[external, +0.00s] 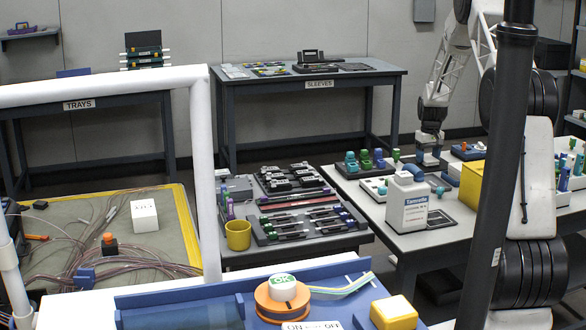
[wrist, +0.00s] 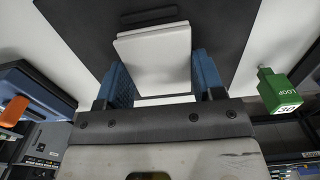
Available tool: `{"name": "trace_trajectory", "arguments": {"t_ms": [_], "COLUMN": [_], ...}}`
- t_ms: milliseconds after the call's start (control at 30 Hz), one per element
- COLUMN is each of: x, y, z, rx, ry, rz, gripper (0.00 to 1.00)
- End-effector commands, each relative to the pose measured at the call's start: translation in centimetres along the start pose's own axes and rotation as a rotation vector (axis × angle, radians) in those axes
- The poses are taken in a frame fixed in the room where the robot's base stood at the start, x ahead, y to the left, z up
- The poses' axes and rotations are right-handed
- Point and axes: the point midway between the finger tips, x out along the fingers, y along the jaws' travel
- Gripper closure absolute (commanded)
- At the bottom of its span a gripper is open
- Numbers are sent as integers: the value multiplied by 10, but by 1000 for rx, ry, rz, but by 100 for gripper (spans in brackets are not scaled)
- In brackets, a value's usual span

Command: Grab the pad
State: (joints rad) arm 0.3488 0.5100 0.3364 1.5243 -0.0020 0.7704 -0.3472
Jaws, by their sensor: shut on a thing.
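The pad (wrist: 155,55) is a white, square, flat piece, seemingly in a stack or with a second layer under its edge. In the wrist view it sits between the two blue fingers of my gripper (wrist: 163,80), which is shut on it. A dark mat or tray (wrist: 85,25) lies beneath it. In the external view my gripper (external: 429,157) is low over the right-hand table, behind the white bottle; the pad is too small there to make out clearly.
In the external view a white bottle (external: 407,205), green and teal pieces (external: 365,158) and a yellow box (external: 472,186) stand nearby on the white table (external: 425,242).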

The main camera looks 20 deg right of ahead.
Motion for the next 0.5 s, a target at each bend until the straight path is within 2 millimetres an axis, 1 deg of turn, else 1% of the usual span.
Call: {"name": "trace_trajectory", "arguments": {"t_ms": [167, 500], "x": [-16, -66], "y": [0, 0], "z": [-1, -1], "rx": [0, 0], "ry": [2, 3], "rz": [1, 0], "gripper": [60, 60]}}
